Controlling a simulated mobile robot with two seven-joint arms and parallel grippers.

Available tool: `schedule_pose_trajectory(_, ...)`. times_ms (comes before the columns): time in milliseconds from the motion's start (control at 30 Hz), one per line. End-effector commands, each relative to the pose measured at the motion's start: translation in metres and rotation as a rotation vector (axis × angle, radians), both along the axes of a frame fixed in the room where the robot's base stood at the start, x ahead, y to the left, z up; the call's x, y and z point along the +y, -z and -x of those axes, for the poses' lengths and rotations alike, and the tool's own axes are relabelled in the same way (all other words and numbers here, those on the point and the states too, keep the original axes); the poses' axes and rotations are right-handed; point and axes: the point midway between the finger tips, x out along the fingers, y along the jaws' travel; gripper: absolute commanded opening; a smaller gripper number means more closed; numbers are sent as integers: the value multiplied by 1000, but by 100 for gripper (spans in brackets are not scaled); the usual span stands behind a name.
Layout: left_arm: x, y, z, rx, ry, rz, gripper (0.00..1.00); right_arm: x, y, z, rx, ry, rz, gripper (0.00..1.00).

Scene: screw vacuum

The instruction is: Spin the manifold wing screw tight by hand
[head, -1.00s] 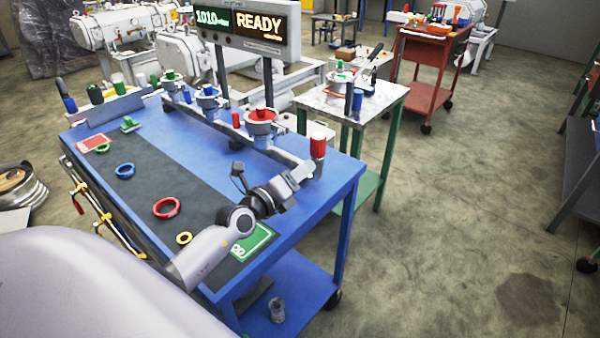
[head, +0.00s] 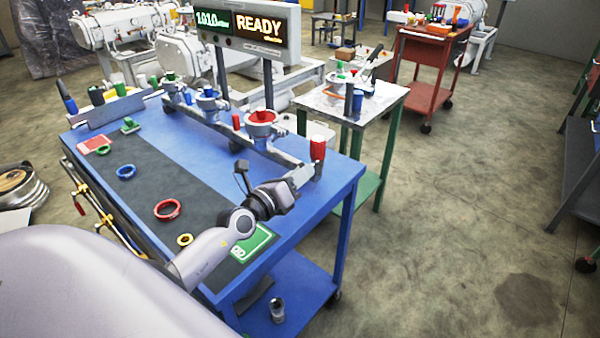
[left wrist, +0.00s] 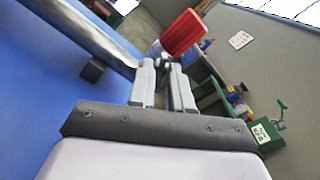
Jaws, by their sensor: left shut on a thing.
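The grey manifold (head: 225,126) runs along the blue bench with a red-capped upright (head: 317,148) at its near right end. In the left wrist view the red cap (left wrist: 183,33) shows just beyond my fingertips. My left gripper (head: 312,170) is at this end of the manifold, below the red cap. Its two fingers (left wrist: 165,66) are nearly together in the left wrist view, closed on a small grey part at their tips that looks like the wing screw (left wrist: 166,58). The fingers hide most of it. My right gripper is not in view.
The blue bench (head: 330,195) carries a dark mat with red (head: 167,210), blue, green and yellow rings. A display (head: 250,25) reading READY stands behind the manifold. A green-legged table (head: 385,100) stands behind the bench.

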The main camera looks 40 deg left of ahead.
Motion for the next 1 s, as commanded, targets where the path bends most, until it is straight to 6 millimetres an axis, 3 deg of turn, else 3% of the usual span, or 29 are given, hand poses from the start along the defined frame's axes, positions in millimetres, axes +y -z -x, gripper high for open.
schedule_pose_trajectory(1000,0,1,0,-69,2,-922,0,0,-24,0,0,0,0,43)
